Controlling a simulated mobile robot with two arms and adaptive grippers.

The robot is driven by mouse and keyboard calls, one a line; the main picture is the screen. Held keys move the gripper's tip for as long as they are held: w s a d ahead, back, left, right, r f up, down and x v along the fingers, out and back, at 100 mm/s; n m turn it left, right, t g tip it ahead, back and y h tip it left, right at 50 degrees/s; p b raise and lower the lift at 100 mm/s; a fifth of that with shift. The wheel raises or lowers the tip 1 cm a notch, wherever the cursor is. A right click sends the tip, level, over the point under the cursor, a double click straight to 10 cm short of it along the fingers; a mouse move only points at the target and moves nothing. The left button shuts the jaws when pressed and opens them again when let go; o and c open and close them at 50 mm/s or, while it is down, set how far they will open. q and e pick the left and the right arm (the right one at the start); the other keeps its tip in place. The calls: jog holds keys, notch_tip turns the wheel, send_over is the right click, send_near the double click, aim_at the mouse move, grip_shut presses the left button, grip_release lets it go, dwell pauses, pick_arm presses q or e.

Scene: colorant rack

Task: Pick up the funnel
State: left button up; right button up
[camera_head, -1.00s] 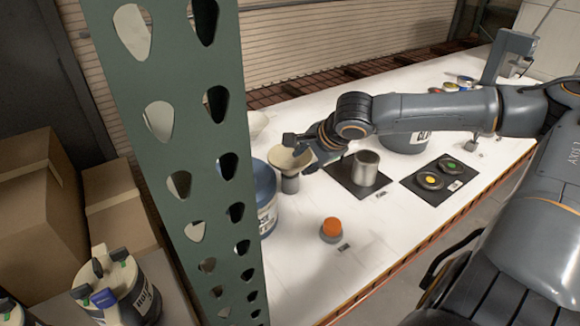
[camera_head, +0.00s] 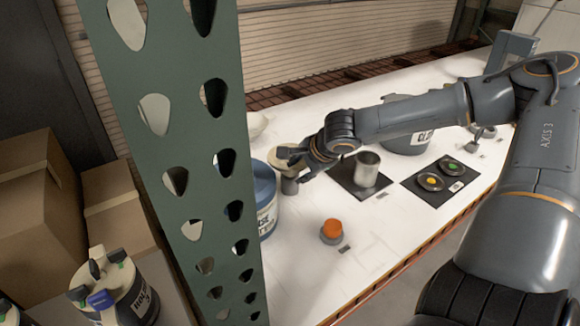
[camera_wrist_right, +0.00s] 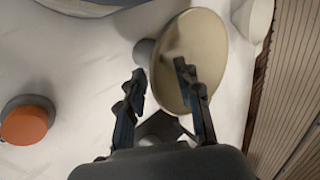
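The beige, wide-mouthed funnel (camera_head: 277,160) is at the far left of the white table, beside the blue bucket, partly hidden by my right gripper in the head view. A short grey cylindrical part shows beneath it. In the right wrist view, the funnel's round mouth (camera_wrist_right: 203,50) lies ahead of the fingers. My right gripper (camera_head: 289,164) is at the funnel; in the wrist view (camera_wrist_right: 160,76) its fingers are apart, with the right finger overlapping the mouth. Contact cannot be told. My left gripper is not in view.
A blue bucket (camera_head: 265,200) stands close to the funnel. An orange-topped button (camera_head: 331,229) is nearer the front. A metal cup (camera_head: 366,168) stands on a black mat (camera_head: 345,182). A green perforated post (camera_head: 195,150) blocks the left side. The front table surface has free room.

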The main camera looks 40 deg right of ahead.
jog(key=shift+c, duration=0.2)
grip_shut()
